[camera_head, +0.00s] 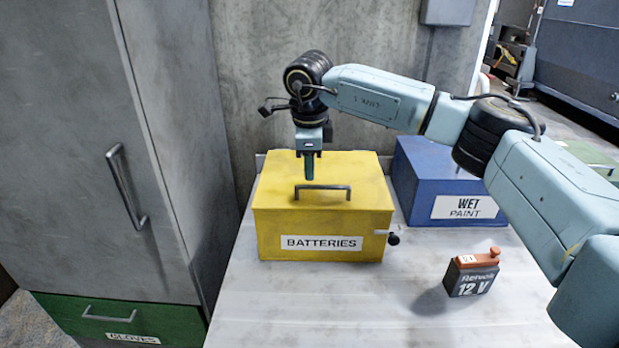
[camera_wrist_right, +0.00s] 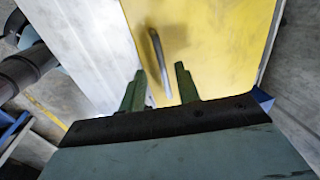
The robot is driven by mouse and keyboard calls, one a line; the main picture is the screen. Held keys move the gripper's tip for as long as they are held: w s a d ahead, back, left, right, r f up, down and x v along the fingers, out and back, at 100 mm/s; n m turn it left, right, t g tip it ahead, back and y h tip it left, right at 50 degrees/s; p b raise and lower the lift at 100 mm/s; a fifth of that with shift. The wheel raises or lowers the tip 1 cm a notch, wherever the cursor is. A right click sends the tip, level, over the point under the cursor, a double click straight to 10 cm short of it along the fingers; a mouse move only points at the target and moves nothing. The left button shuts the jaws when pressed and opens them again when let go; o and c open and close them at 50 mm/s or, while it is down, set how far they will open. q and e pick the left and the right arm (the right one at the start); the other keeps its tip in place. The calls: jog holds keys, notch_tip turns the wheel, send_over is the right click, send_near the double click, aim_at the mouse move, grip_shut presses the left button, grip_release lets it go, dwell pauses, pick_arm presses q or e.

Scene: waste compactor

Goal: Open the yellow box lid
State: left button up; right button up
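The yellow box (camera_head: 318,222) labelled BATTERIES stands on the pale table with its lid (camera_head: 360,172) shut. A dark bar handle (camera_head: 335,187) runs across the lid's top. My right gripper (camera_head: 309,179) points down just above the handle's left part. In the right wrist view, my right gripper (camera_wrist_right: 158,78) has its two green fingers apart. The handle (camera_wrist_right: 157,50) shows between and beyond the fingertips, above the yellow lid (camera_wrist_right: 215,45). I cannot tell if a finger touches it. My left gripper is not in view.
A blue box (camera_head: 425,180) labelled WET PAINT stands right of the yellow box, under my right arm. A 12 V battery (camera_head: 472,273) with an orange top stands at the front right. A grey cabinet (camera_head: 80,130) is at left, a concrete wall behind. The table's front middle is clear.

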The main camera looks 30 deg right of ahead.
aim_at(309, 188)
jog(key=shift+w+d+f, duration=0.1)
jog(key=shift+w+f, duration=0.1)
jog(key=shift+f, duration=1)
jog(key=shift+w+d+f, duration=0.1)
jog(key=shift+w+f, duration=0.1)
jog(key=shift+f, duration=0.95)
grip_shut()
